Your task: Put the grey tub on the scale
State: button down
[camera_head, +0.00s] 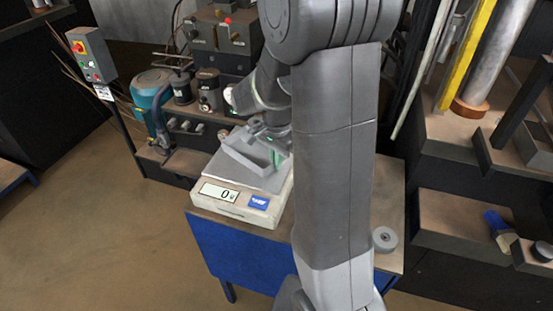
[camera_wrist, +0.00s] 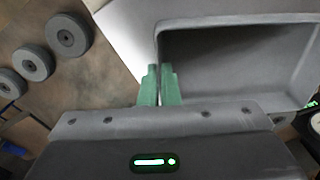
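The grey tub (camera_head: 246,158) is an open box over the scale's plate in the head view. In the wrist view the tub (camera_wrist: 235,27) fills the upper right, and its inside looks empty. My gripper (camera_wrist: 159,72) has its green fingers on either side of the tub's left wall, closed on it. In the head view my gripper (camera_head: 274,152) is at the tub's right side, partly hidden by my arm. The scale (camera_head: 222,200) has a pale body, and its display reads 0. I cannot tell whether the tub touches the plate.
The scale stands on a blue-sided bench (camera_head: 240,256). A grey disc (camera_head: 384,239) lies on the bench right of my arm. Several grey discs (camera_wrist: 68,36) lie at the left in the wrist view. Machinery (camera_head: 208,88) stands behind the scale, and a control post (camera_head: 92,58) is at the left.

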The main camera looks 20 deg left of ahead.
jog(key=shift+f, duration=0.1)
jog(key=c, duration=1.7)
grip_release()
notch_tip(320, 180, up, 12)
jog(key=shift+r, duration=0.15)
